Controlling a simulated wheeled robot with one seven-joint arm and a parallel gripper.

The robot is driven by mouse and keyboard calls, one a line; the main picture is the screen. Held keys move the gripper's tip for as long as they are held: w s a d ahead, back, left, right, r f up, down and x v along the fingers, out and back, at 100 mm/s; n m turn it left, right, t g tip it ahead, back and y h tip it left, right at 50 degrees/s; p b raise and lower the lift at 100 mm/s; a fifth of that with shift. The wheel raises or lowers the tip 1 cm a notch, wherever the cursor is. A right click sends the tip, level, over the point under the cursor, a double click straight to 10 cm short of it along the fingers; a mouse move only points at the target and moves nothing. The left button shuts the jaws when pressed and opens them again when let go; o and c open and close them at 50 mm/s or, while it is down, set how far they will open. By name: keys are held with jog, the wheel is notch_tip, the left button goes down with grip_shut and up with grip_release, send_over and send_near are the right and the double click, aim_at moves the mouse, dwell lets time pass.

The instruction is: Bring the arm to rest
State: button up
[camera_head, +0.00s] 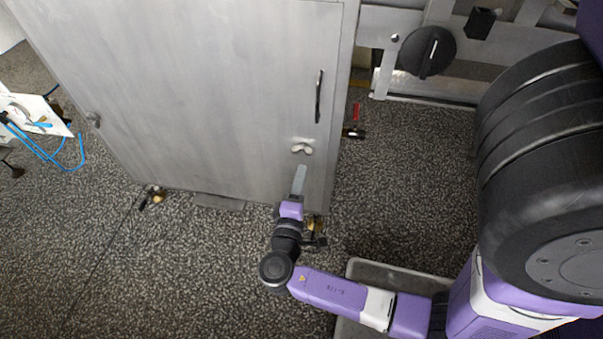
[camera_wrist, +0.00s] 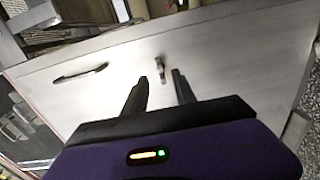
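My gripper (camera_wrist: 160,88) shows in the wrist view with its two dark fingers apart and nothing between them. In the head view my gripper (camera_head: 299,178) is above the floor, in front of a grey metal cabinet (camera_head: 215,85), pointing towards its lower right part. A small pale latch (camera_head: 302,148) on the cabinet lies just beyond the fingertips; the wrist view shows the latch (camera_wrist: 160,68) a little ahead of them. I cannot tell the exact distance. My arm is stretched out from the right and bent at the elbow.
A dark handle (camera_head: 319,96) is on the cabinet above the latch. A grey tray (camera_head: 358,271) lies on the floor under my arm. A machine with a black knob (camera_head: 427,51) stands at the upper right. Blue cables (camera_head: 45,150) lie at the left. Speckled floor is open at lower left.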

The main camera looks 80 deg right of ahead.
dwell(0.5)
jog(key=w+a+f+n+t+y, duration=0.3)
jog(key=w+a+f+t+y, duration=0.3)
jog(key=w+a+t+y, duration=0.15)
jog(key=s+a+r+t+y, duration=0.2)
jog(key=a+r+y, duration=0.15)
jog(key=a, duration=0.45)
jog(key=s+a+r+t+y, duration=0.2)
jog(key=a+r+t+y, duration=0.1)
jog(key=a+y, duration=0.3)
jog(key=s+a+r+m+y, duration=0.1)
jog(key=s+a+r+m, duration=0.4)
jog(key=s+r, duration=0.75)
notch_tip(320, 180, up, 23)
jog(key=n+p, duration=0.1)
jog(key=p, duration=2.3)
jog(key=shift+a+t, duration=0.35)
jog(key=shift+a, duration=0.1)
